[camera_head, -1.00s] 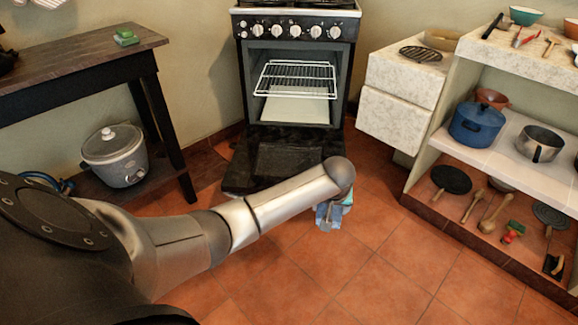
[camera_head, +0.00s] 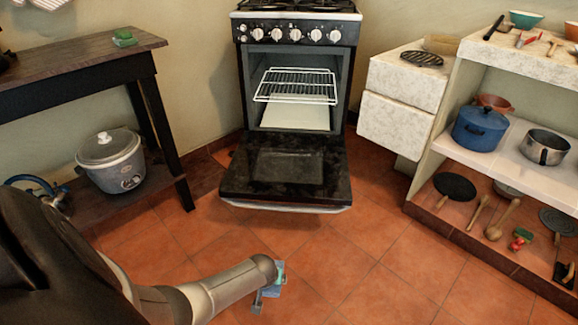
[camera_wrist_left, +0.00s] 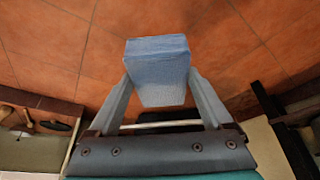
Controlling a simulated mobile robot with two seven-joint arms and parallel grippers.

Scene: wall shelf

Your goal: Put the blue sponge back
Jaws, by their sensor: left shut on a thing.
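The blue sponge (camera_wrist_left: 157,68) is a pale blue block between the two fingers of my left gripper (camera_wrist_left: 158,82) in the left wrist view. The fingers press on its two sides, and it is held above the tiled floor. In the head view my left gripper (camera_head: 266,292) is low in the picture, left of centre, in front of the open oven door. My arm's end partly hides it, and I cannot clearly make out the sponge there. My right gripper is in neither view.
The oven door (camera_head: 285,165) hangs open over the floor. A dark side table (camera_head: 75,60) at left bears a green sponge-like block (camera_head: 124,39), with a slow cooker (camera_head: 112,162) below. Shelves at right hold a blue pot (camera_head: 480,128) and utensils. Open floor (camera_head: 370,270) lies between.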

